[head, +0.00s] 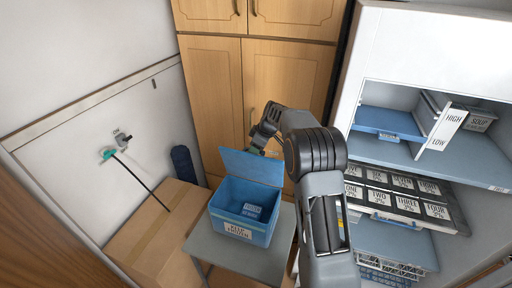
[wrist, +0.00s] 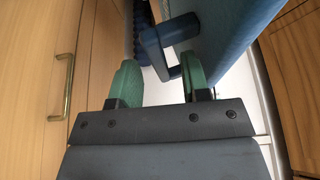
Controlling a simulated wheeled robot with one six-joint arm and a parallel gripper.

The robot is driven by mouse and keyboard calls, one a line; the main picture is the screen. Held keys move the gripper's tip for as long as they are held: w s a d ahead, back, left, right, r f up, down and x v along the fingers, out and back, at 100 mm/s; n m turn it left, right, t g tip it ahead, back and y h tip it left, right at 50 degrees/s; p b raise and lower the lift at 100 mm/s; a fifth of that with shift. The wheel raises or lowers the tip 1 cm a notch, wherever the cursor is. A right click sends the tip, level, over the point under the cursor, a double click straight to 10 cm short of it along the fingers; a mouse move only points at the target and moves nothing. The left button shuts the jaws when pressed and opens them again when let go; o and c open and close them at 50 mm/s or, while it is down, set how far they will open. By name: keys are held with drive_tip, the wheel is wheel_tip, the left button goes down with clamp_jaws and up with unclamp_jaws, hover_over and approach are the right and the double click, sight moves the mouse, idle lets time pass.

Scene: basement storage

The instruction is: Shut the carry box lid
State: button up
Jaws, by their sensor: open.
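The blue carry box (head: 228,212) stands on a small grey table (head: 236,258), with a label on its front and a blue labelled item (head: 251,211) inside. Its lid (head: 250,167) is open and raised at the back of the box. The lid also fills the upper right of the wrist view (wrist: 222,35), with a blue handle (wrist: 152,45) sticking out from it. My gripper (wrist: 160,78) is open, its green fingers apart and empty. In the head view it is behind the lid's upper right part (head: 257,148), partly hidden. I cannot tell whether a finger touches the lid.
Wooden cupboards (head: 209,75) stand close behind my gripper. A shelf unit (head: 385,30) with drawers and trays stands at right.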

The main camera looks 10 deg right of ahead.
drive_tip(key=shift+f, duration=0.1)
drive_tip(key=shift+c, duration=0.2)
clamp_jaws()
idle(0.4)
